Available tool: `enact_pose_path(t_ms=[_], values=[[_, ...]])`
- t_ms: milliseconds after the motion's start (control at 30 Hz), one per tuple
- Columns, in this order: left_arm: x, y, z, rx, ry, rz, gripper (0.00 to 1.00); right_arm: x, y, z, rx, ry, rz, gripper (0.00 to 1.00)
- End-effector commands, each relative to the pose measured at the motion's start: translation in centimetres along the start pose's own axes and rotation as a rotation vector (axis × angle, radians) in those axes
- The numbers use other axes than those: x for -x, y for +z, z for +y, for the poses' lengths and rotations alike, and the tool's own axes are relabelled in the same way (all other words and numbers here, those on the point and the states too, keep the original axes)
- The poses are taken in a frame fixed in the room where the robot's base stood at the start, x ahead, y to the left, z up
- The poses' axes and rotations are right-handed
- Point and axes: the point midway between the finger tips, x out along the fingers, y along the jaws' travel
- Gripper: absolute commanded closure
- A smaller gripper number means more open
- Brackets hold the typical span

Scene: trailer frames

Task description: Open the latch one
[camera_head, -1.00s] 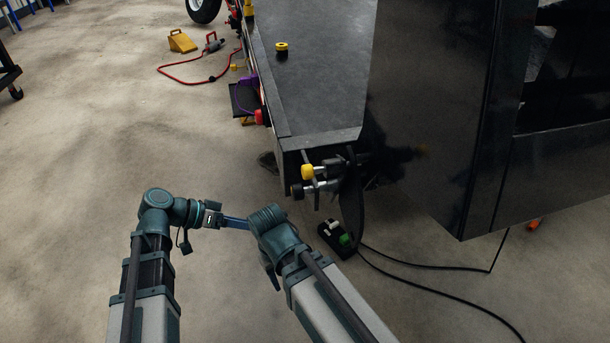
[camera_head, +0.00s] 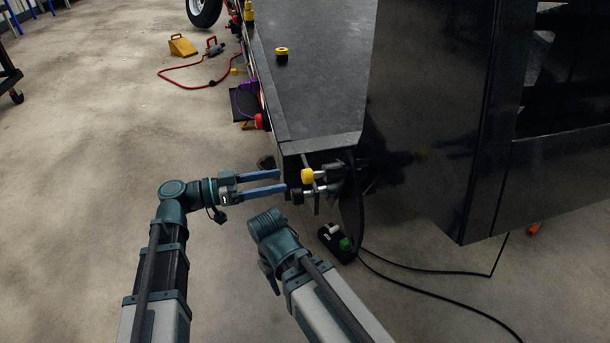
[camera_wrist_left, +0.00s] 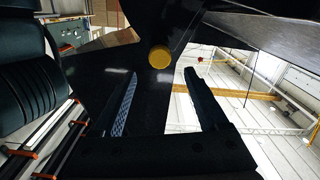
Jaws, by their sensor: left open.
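The latch handles stick out below the front corner of the dark trailer frame: one with a yellow knob (camera_head: 308,175) and, just below it, one with a black knob (camera_head: 297,196). My left gripper (camera_head: 284,181) is open and empty, its blue fingers pointing right at the knobs. The fingertips are close to the knobs; I cannot tell whether they touch. In the left wrist view, the yellow knob (camera_wrist_left: 159,56) sits centred just beyond the gap of the open left gripper (camera_wrist_left: 160,74). My right arm is bent at the lower middle; its gripper is hidden.
The flat trailer deck (camera_head: 310,90) lies above and behind the latches. A tall dark panel (camera_head: 430,120) stands to their right. A black box with a green part (camera_head: 345,243) and cables lies on the floor below. The floor at left is open.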

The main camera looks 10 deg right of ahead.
Motion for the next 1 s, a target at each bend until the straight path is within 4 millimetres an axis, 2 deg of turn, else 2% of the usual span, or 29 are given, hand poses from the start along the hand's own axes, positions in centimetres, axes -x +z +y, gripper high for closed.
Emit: enact_pose_path(t_ms=[33, 200, 400, 600, 900, 1000], values=[[-1.2, 0.0, 0.0, 0.0, 0.004, -0.001, 0.23, 0.0, 0.0, 0.0, 0.0, 0.0, 0.0, 0.5], [-4.4, 0.0, 0.0, 0.001, 0.003, -0.001, 0.23, 0.0, 0.0, 0.0, 0.0, 0.0, 0.0, 0.5], [-7.0, 0.0, 0.0, 0.001, 0.002, -0.001, 0.23, 0.0, 0.0, 0.0, 0.0, 0.0, 0.0, 0.5], [-8.1, 0.0, 0.0, 0.001, 0.0, -0.001, 0.23, 0.0, 0.0, 0.0, 0.0, 0.0, 0.0, 0.5], [-8.2, 0.0, 0.0, 0.001, -0.001, -0.001, 0.23, 0.0, 0.0, 0.0, 0.0, 0.0, 0.0, 0.5], [-8.2, 0.0, 0.0, 0.001, -0.001, -0.001, 0.42, 0.0, 0.0, 0.0, 0.0, 0.0, 0.0, 0.5]])
